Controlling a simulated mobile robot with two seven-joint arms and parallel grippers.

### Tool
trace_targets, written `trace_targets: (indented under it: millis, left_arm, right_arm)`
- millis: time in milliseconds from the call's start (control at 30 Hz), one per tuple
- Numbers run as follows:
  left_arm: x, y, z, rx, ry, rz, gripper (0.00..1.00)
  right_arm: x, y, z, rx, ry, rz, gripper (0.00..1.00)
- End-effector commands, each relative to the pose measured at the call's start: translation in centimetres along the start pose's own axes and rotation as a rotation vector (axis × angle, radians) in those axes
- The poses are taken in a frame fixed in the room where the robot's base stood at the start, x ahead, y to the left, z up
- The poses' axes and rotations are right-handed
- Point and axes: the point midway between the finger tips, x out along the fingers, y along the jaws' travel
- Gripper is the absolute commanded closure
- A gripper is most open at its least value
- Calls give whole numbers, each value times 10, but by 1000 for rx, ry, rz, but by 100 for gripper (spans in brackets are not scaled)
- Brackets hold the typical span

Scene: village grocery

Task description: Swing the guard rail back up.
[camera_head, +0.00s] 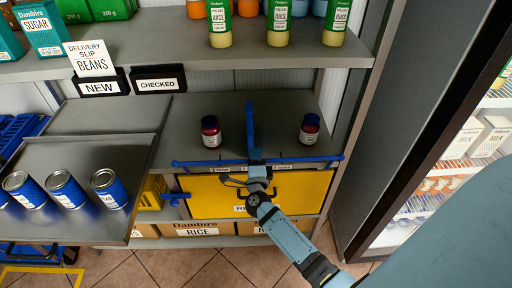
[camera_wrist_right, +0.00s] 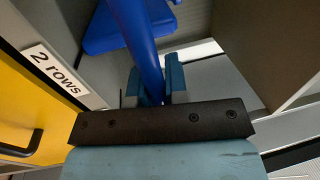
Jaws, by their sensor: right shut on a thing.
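The blue guard rail (camera_head: 205,163) runs level along the front edge of the middle shelf, above the yellow drawer front. My right gripper (camera_head: 257,157) is at the middle of the rail, with its fingers closed around the bar. In the right wrist view the blue bar (camera_wrist_right: 138,35) runs down between the two fingers (camera_wrist_right: 154,88). The gripper hides a short part of the rail. My left gripper is not in view.
A grey tray (camera_head: 85,152) with blue cans (camera_head: 66,189) is at left. Bottles (camera_head: 279,24) stand on the shelf above.

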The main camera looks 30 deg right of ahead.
Motion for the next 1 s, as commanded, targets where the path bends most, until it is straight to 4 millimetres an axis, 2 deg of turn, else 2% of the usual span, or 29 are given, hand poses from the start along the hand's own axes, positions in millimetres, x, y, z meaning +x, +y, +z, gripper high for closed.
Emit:
trace_targets:
  millis: [33, 167, 300, 1000]
  left_arm:
    - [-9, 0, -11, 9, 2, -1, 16]
    - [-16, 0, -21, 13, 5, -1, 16]
    - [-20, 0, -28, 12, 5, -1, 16]
    - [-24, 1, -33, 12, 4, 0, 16]
  right_arm:
    - [5, -9, 1, 5, 3, 34, 100]
    - [12, -6, 1, 5, 3, 115, 100]
    - [19, -2, 1, -1, -1, 115, 100]
    - [24, 5, 0, -1, 0, 116, 100]
